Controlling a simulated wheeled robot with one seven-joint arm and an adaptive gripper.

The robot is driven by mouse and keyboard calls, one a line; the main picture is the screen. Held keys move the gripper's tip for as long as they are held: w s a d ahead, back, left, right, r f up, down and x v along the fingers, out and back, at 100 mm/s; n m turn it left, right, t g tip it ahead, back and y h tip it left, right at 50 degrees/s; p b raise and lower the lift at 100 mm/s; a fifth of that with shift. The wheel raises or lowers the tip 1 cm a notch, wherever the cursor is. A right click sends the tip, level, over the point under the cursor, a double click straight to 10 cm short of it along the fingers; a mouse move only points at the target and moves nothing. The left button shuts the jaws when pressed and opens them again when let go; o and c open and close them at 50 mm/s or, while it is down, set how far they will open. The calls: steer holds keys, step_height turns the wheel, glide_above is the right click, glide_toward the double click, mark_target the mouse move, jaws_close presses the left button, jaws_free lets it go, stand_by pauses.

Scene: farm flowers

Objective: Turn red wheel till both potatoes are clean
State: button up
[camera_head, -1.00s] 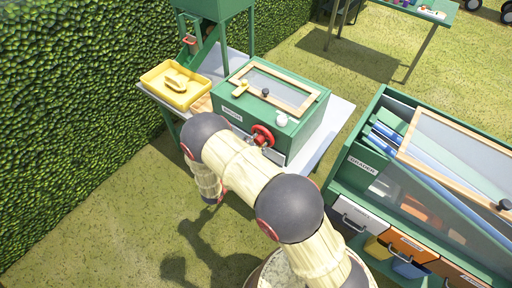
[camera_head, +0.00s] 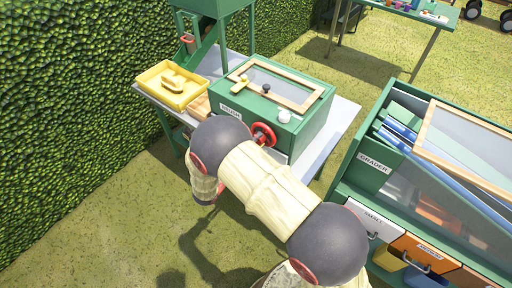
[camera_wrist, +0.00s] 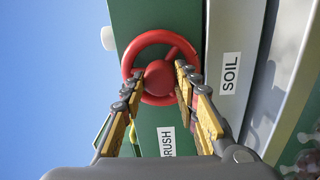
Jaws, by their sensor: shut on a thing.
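The red wheel (camera_head: 263,134) is on the front of a green box (camera_head: 230,108) with a wood-framed window in its lid. In the wrist view the wheel (camera_wrist: 150,38) fills the middle, with the fingers of my gripper (camera_wrist: 158,82) on either side of its hub. My gripper is shut on the wheel. In the head view my arm hides the gripper and part of the box front. I cannot make out any potatoes; the window (camera_head: 281,86) looks grey and shows nothing clear inside.
A yellow tray (camera_head: 153,92) holding a yellow item stands left of the box on the grey table (camera_head: 342,116). A green hopper frame stands behind. A green grader (camera_head: 372,166) with drawers is at the right, near my arm. A hedge (camera_head: 60,110) lines the left.

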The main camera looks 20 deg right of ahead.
steer(key=shift+f+m+b, duration=0.15)
steer(key=shift+m+b, duration=1.8)
steer(key=shift+m, duration=0.05)
steer(key=o, duration=1)
steer(key=shift+o, duration=0.8)
steer(key=shift+a, duration=0.1)
steer(key=v, duration=1.1)
steer(key=shift+s+a, duration=0.25)
steer(key=shift+a, duration=0.1)
